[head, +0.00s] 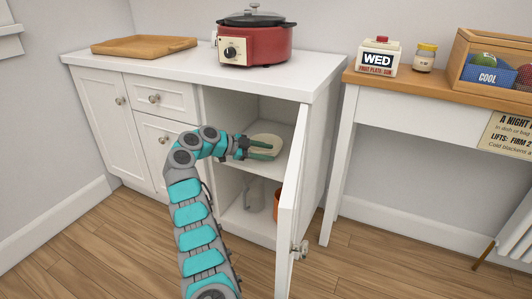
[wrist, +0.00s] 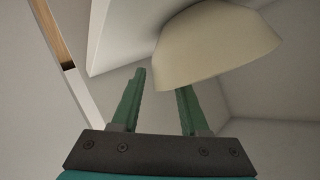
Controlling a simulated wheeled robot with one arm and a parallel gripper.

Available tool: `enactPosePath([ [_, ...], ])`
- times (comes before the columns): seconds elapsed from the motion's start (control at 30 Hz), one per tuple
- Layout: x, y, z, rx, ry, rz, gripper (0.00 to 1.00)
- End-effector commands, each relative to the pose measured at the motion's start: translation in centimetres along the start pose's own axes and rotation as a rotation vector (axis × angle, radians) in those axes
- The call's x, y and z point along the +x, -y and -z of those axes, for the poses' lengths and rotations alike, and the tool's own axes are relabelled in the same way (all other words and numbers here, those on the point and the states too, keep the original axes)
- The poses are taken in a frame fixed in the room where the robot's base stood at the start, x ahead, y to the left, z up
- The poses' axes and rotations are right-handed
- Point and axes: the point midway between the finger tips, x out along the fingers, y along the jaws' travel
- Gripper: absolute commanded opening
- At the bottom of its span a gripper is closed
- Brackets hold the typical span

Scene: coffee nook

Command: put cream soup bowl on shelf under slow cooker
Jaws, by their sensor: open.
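The cream soup bowl (head: 268,138) is on the upper shelf (head: 287,131) inside the open cabinet, below the red slow cooker (head: 254,46) on the countertop. My gripper (head: 272,151) reaches into the compartment from the left, its green fingers at the bowl's near side. In the wrist view, my gripper (wrist: 162,82) is open, with a gap between its fingers. The bowl (wrist: 218,50) is beyond and to the right of the fingertips there, overlapping the right finger's tip in the picture. I cannot tell whether they touch.
The open cabinet door (head: 291,190) stands to the right of my arm. A wooden tray (head: 144,45) lies on the counter's left. A side table (head: 440,90) stands at right.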

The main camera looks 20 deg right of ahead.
Motion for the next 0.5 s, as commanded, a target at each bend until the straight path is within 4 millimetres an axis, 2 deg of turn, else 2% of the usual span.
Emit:
enactPosePath([
  [0.27, -0.6, 0.1, 0.1, -0.001, 0.002, 0.0, 0.44],
  [0.5, -4.2, 0.1, 0.1, -0.002, 0.004, -0.002, 0.44],
])
